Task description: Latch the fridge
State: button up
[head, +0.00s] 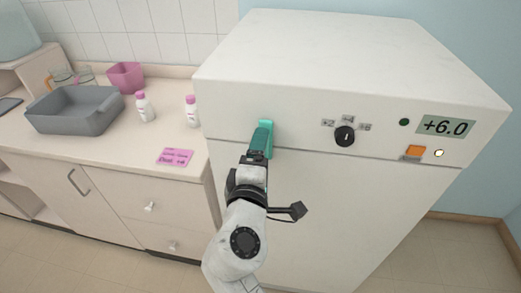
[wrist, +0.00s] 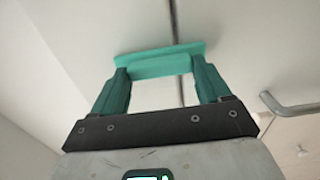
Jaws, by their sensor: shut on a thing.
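The fridge (head: 330,65) is a white box-shaped unit at the right, with its door (head: 350,200) below a thin seam. A teal latch (head: 269,124) sits at the seam near the fridge's left side. My gripper (head: 261,142) reaches up from below and is at the latch, hiding part of it. In the wrist view the latch (wrist: 160,64) is a teal bar crossing the dark seam. My gripper's teal fingers (wrist: 162,82) stand at its two ends. The gripper is shut on the latch. The door looks flush with the body along the visible seam.
The fridge panel has a black dial (head: 345,136), an orange switch (head: 414,152), a lit lamp and a +6.0 display (head: 445,126).

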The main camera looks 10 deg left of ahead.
jog(key=shift+a+f, duration=0.1)
jog(key=o, duration=1)
jog(key=shift+s, duration=0.1)
jog(key=s+b, duration=0.1)
jog(key=s, duration=0.9)
jog(key=shift+s+a+b, duration=0.15)
jog(key=shift+s+b, duration=0.2)
jog(key=shift+b, duration=0.05)
jog(key=s+d+f+m+g+h, duration=0.2)
jog(key=d+f+m+g, duration=0.3)
jog(key=d+f, duration=0.55)
jog(key=s+d+f+m+g+h, duration=0.2)
jog(key=d+f+m+g, duration=0.45)
jog(key=d, duration=0.75)
jog(key=s+d+f+m+g+y, duration=0.1)
jog(key=s+d+f+m, duration=0.1)
jog(key=s, duration=0.4)
jog(key=s+d+f+m+g+y, duration=0.2)
jog(key=s+d+f, duration=0.2)
jog(key=s, duration=0.3)
jog(key=s+d+f+m+g+y, duration=0.1)
jog(key=s+d+f+m+g, duration=0.1)
jog(key=s+f, duration=0.3)
jog(key=shift+s+d+f+m+g, duration=0.25)
jog(key=shift+s+d+f+m, duration=0.1)
jog(key=shift+s+d, duration=0.35)
